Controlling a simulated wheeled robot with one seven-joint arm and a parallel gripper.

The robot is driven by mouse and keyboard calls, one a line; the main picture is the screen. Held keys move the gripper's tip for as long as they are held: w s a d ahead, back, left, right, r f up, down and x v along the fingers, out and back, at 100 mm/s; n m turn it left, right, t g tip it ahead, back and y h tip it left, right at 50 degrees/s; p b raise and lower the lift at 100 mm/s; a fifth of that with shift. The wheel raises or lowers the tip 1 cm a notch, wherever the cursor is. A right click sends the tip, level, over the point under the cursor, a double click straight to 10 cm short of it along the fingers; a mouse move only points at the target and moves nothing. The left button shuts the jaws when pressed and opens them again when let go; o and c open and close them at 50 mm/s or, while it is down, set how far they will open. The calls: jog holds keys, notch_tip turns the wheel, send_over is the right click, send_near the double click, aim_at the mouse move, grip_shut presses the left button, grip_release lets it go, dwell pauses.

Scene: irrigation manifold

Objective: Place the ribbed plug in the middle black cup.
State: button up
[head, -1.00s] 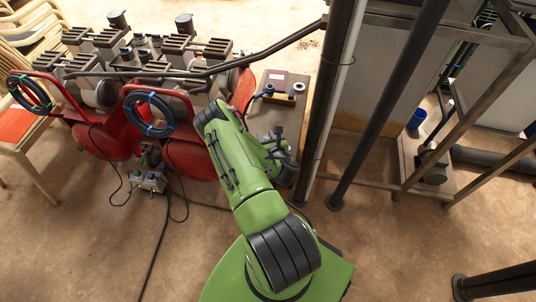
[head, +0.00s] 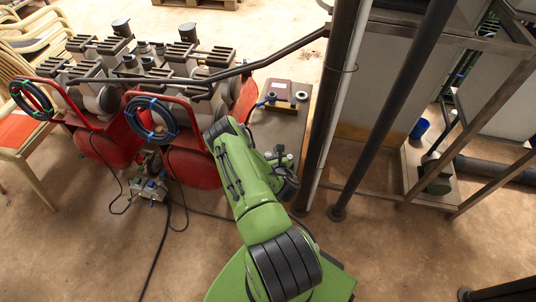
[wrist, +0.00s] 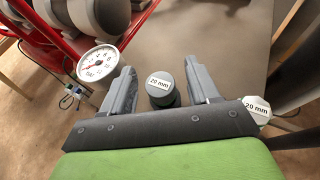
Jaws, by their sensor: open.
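In the wrist view a dark grey cylinder (wrist: 161,92) with a white "20 mm" label on top stands between the fingers of my gripper (wrist: 159,68). The fingers are open, with a gap on each side of it. I cannot make out ribs on its side, so I cannot tell whether it is the ribbed plug. A second light "20 mm" label (wrist: 256,107) shows beside the right finger. In the head view my gripper is mostly hidden by my green arm, over the near end of the table. I cannot make out the black cups for certain in either view.
A white gauge (wrist: 99,63) is left of the fingers. Red-framed machines (head: 165,130) stand left; a dark post (head: 335,90) stands right.

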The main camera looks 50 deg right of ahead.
jog(key=shift+r+p, duration=0.25)
jog(key=shift+p, duration=0.05)
jog(key=p+v, duration=0.7)
jog(key=v, duration=0.3)
jog(key=shift+d+r, duration=0.2)
jog(key=shift+r, duration=0.1)
jog(key=p, duration=0.4)
jog(key=s+a+p, duration=0.1)
jog(key=p, duration=0.3)
jog(key=shift+s+a+r, duration=0.1)
jog(key=shift+s+a, duration=0.1)
jog(key=shift+s, duration=0.05)
